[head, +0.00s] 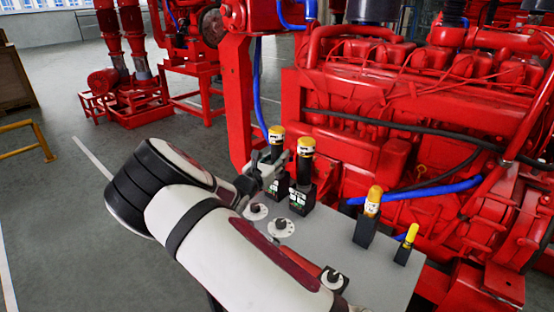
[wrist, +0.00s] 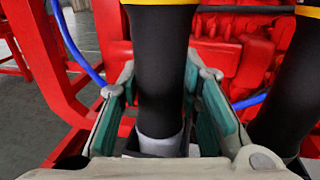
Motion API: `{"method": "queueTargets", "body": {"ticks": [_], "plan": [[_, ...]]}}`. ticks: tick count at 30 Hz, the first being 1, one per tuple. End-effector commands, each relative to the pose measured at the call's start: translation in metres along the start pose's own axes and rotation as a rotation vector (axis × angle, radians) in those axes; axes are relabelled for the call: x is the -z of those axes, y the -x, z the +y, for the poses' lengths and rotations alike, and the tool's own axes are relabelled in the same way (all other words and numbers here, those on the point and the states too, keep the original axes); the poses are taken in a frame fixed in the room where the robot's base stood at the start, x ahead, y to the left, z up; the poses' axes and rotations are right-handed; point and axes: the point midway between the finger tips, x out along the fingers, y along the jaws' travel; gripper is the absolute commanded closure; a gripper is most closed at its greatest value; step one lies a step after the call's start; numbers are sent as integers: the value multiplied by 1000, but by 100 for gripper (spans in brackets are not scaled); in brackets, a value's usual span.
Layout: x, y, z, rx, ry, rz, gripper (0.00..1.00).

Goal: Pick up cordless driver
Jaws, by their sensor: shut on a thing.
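A cordless driver (head: 277,136), black with a yellow top band, stands upright at the left end of the grey tabletop (head: 336,237). My gripper (head: 270,168) is shut on its black body from the left. In the wrist view the dark driver body (wrist: 160,60) rises between the teal finger pads, with a yellow band at the top edge and a paler lower part. A second similar tool (head: 305,152) stands upright close on its right, and its dark body (wrist: 285,95) shows at the right edge of the wrist view. The driver's base is partly hidden behind the fingers.
A yellow-topped tool (head: 370,205) and a slimmer yellow-handled one (head: 408,240) stand in black holders farther right. Round dials (head: 281,227) lie on the tabletop. The red engine (head: 400,110) and blue hoses (head: 430,190) are close behind. Open floor lies left.

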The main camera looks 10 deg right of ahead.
Motion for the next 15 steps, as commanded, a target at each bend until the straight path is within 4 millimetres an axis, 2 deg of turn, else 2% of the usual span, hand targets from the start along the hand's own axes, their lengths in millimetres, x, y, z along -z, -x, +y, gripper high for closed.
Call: {"method": "queueTargets", "body": {"ticks": [8, 15], "plan": [[-37, 0, 0, 1, -6, -5, 100], [-87, 0, 0, 1, -8, -4, 100]]}}
